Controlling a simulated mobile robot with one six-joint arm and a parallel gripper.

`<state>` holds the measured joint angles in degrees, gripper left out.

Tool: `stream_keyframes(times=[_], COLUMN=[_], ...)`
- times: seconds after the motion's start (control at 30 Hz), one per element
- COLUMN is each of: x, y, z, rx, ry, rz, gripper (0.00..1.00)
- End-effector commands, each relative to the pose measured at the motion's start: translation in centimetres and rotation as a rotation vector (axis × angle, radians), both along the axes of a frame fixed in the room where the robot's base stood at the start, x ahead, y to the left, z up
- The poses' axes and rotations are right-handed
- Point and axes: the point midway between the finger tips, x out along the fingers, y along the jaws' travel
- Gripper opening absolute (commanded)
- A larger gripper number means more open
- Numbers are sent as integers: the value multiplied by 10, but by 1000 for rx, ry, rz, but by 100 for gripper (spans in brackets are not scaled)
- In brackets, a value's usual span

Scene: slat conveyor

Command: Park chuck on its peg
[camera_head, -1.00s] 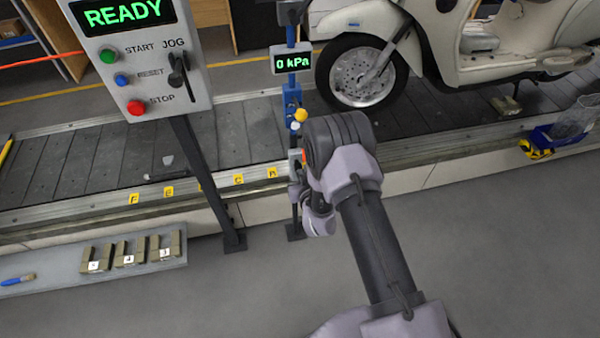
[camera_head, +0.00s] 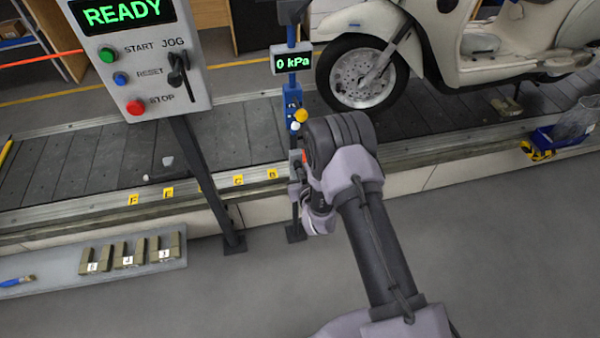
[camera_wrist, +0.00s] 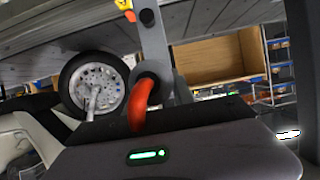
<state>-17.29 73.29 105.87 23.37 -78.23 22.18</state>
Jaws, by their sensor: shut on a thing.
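My gripper (camera_head: 297,188) is in front of the blue gauge post (camera_head: 291,100), low beside the conveyor edge; my own wrist partly hides it. In the wrist view, a dark round piece with a curved orange-red hose (camera_wrist: 138,108) sits between my gripper (camera_wrist: 158,60) and its housing. I take it to be the chuck (camera_wrist: 148,78), and my gripper is shut on it. A small orange-red bit also shows beside my wrist in the head view. A dark round stub (camera_wrist: 147,17) shows near the fingertips; I cannot tell whether it is the peg.
A control panel (camera_head: 140,60) reading READY stands left on a dark leg. A gauge display (camera_head: 291,60) reads 0 kPa. A cream scooter (camera_head: 470,60) stands on the slat conveyor (camera_head: 60,165). A blue bin (camera_head: 555,135) is at right. The floor in front is clear.

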Motion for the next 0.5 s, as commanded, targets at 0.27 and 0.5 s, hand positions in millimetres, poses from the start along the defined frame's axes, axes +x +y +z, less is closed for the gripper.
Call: stream_keyframes(times=[0.27,0.5], x=[4,6], y=[1,2], z=[0,0], rx=[0,0], ry=[-1,-1], rz=[0,-1], gripper=[0,47])
